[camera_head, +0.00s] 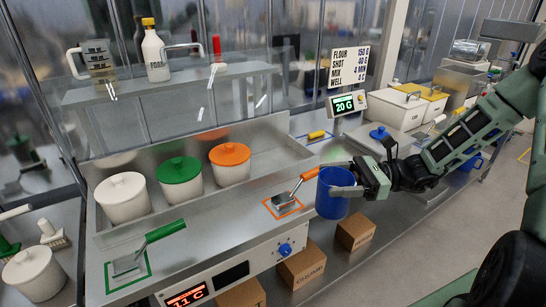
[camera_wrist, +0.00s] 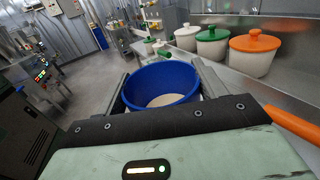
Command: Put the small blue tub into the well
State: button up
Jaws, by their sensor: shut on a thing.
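The small blue tub (camera_head: 332,200) is held upright in my gripper (camera_head: 345,178), just off the front edge of the counter. In the wrist view, the tub (camera_wrist: 160,92) sits between the two fingers of my gripper (camera_wrist: 162,90), which are shut on it. Its top is open and something pale shows inside. A long recessed steel trough (camera_head: 280,133), which seems to be the well, runs along the back of the counter, behind and left of the tub. It holds white tubs with white, green (camera_head: 179,170) and orange (camera_head: 230,154) lids at its left; its right part is clear.
An orange-handled scoop (camera_head: 285,203) lies in an orange outline close left of the tub. A green-handled scoop (camera_head: 128,263) lies further left. Cardboard boxes (camera_head: 303,263) sit on the lower shelf.

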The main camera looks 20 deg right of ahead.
aim_at(275, 162)
jog(key=i, duration=1.25)
